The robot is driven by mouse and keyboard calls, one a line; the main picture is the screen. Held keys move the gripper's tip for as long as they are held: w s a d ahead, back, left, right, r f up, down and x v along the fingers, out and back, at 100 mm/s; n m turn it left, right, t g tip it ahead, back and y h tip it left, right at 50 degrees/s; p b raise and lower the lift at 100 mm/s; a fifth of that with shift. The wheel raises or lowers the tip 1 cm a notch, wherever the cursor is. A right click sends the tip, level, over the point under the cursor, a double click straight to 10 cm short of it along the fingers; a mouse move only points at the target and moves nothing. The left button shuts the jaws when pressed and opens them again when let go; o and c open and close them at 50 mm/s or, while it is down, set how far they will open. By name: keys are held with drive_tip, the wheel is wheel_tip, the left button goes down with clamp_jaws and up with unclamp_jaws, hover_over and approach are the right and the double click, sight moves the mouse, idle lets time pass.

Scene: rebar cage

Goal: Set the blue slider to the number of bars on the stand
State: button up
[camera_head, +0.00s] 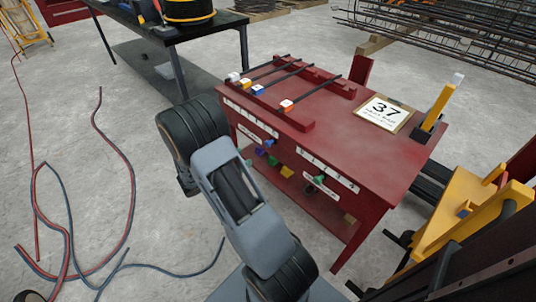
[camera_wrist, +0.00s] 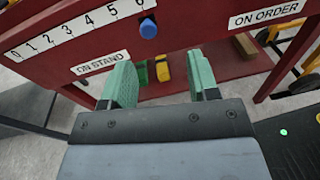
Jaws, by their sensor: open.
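The blue slider (camera_wrist: 148,28) is a round knob on the red front of the bench. In the wrist view it sits just below the 6, at the right end of the number scale (camera_wrist: 66,30). The label below the scale reads ON STAND. My gripper (camera_wrist: 162,82) is open and empty, its two green fingers apart, below the slider and not around it. In the head view, several dark bars (camera_head: 282,74) with coloured end caps lie across the red stand (camera_head: 296,121), with a wider gap before the front bar (camera_head: 315,91).
A second label on the bench front reads ON ORDER (camera_wrist: 265,14). Yellow and green blocks (camera_wrist: 163,68) lie on the lower shelf. Cables (camera_head: 65,235) lie on the floor at left.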

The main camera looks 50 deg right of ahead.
sight(266, 144)
drive_tip(key=d+f+b, duration=0.1)
drive_tip(key=d, duration=0.3)
drive_tip(key=d+f+n+t, duration=0.1)
drive_tip(key=d, duration=0.4)
drive_tip(key=d+f+n+h+b, duration=0.1)
drive_tip(key=d, duration=0.4)
drive_tip(key=shift+w+d+f+b, duration=0.1)
drive_tip(key=shift+w+d+b, duration=0.15)
drive_tip(key=shift+b, duration=0.1)
clamp_jaws()
